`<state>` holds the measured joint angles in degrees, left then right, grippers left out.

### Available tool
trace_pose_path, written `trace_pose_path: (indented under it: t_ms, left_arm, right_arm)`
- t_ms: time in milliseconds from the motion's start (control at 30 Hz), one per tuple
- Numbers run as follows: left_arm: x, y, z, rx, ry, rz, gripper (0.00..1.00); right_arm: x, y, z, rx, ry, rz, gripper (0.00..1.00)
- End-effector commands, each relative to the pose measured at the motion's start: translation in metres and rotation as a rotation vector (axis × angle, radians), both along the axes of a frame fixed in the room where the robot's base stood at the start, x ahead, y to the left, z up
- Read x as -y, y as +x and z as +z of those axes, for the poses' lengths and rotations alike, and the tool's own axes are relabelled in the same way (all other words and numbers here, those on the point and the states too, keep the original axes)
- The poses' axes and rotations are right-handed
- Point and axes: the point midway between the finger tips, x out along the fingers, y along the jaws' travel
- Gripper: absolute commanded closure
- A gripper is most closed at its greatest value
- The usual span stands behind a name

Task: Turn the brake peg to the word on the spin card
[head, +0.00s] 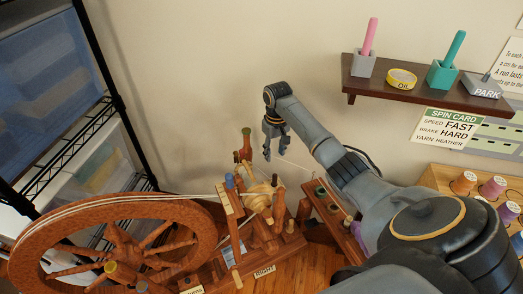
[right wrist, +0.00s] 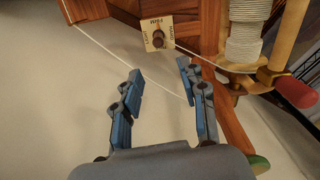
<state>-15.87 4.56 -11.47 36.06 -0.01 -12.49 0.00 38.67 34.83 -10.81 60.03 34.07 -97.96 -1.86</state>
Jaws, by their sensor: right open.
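The spin card (head: 448,128) on the wall at right reads speed FAST, brake HARD, yarn HEATHER. The brake peg (right wrist: 158,35) is a small brown knob on a pale plate (right wrist: 149,46) marked LIGHT at left, FIRM at top and HARD at right. I cannot tell clearly which word it points to. My right gripper (head: 275,151) points down beside the spinning wheel's upright parts; in the right wrist view its open, empty fingers (right wrist: 160,72) lie on either side below the plate, apart from the peg. I cannot pick out the peg in the head view. My left gripper is not in view.
The spinning wheel (head: 33,240) fills the lower left. A white thread (right wrist: 120,60) crosses in front of the fingers. A wound bobbin (right wrist: 245,35) and a red-tipped rod (right wrist: 296,93) stand right of the plate. A wall shelf (head: 415,91) holds small pots; wire shelving stands left.

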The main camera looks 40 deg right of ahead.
Motion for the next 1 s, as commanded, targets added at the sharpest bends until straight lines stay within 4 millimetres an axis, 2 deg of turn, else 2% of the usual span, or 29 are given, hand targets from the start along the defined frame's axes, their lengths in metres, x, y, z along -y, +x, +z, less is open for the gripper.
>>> trace_pose_path:
  t_ms: [67,133,333,400,467,567,800,1000]
  left_arm:
    - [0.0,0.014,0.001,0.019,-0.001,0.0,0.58]
    - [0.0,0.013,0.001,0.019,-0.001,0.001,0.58]
    - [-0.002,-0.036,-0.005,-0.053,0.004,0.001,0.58]
    - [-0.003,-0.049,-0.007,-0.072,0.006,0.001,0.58]
    - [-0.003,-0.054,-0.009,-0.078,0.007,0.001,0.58]
    - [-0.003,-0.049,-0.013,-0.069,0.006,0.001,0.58]
    - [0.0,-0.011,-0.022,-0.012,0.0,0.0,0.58]
    - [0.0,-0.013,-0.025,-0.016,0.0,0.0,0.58]
  right_arm:
    - [0.002,0.0,0.003,-0.001,0.0,-0.001,0.58]
    - [0.002,0.0,0.0,-0.003,0.001,-0.001,0.58]
    - [0.001,-0.001,-0.029,-0.004,0.002,-0.002,0.58]
    - [0.001,-0.001,-0.044,-0.005,0.004,-0.002,0.58]
    - [0.0,-0.002,-0.058,-0.005,0.003,-0.002,0.58]
    - [0.001,-0.002,-0.08,-0.004,0.002,-0.003,0.58]
    - [0.001,-0.002,-0.12,-0.002,0.001,-0.002,0.58]
    - [0.001,-0.002,-0.133,-0.001,0.001,-0.001,0.58]
